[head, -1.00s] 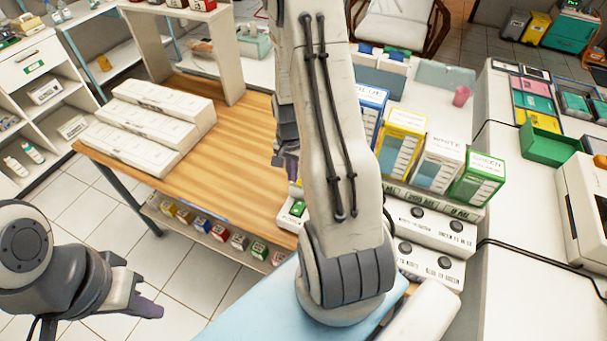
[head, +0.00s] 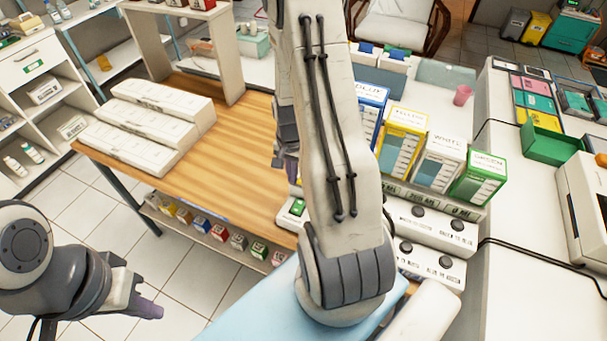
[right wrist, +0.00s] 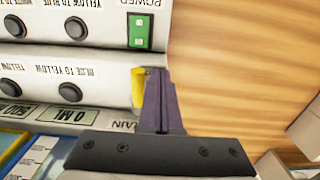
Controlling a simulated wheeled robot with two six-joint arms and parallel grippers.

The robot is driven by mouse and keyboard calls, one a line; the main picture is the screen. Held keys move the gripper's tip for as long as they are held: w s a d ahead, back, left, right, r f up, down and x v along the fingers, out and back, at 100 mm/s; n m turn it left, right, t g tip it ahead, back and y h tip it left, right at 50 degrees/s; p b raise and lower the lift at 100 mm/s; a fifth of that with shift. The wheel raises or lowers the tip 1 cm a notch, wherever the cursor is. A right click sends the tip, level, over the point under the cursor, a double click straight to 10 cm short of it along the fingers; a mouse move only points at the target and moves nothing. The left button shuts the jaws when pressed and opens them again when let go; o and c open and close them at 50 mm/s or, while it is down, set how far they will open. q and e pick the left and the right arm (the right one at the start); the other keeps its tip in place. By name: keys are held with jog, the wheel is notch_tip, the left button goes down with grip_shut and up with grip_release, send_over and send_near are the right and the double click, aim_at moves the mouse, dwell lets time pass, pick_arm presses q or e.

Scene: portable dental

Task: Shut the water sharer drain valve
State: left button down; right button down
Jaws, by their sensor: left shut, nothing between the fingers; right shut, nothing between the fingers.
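The water sharer (head: 432,232) is the white unit with black round buttons, small displays and blue, yellow, white and green labelled tanks. In the right wrist view its panel (right wrist: 100,72) fills the left side. A yellow lever (right wrist: 138,88) stands at the panel's edge above partly hidden lettering ending in "RAIN"; it looks like the drain valve handle. My right gripper (right wrist: 162,100) is shut and empty right beside the lever; I cannot tell if they touch. The right gripper also shows in the head view (head: 290,168), partly behind my arm. My left gripper (head: 150,309) is shut and empty at lower left.
A green power switch (right wrist: 140,31) sits on the panel. The wooden table (head: 240,130) holds long white boxes (head: 150,125) and has clear wood left of the sharer. A lower shelf carries several small coloured boxes (head: 202,225). A green tray (head: 552,143) stands at right.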

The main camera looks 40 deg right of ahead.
jog(key=shift+f, duration=0.4)
jog(key=shift+s, duration=0.1)
jog(key=shift+s+d, duration=0.15)
jog(key=shift+s, duration=0.2)
dwell(0.3)
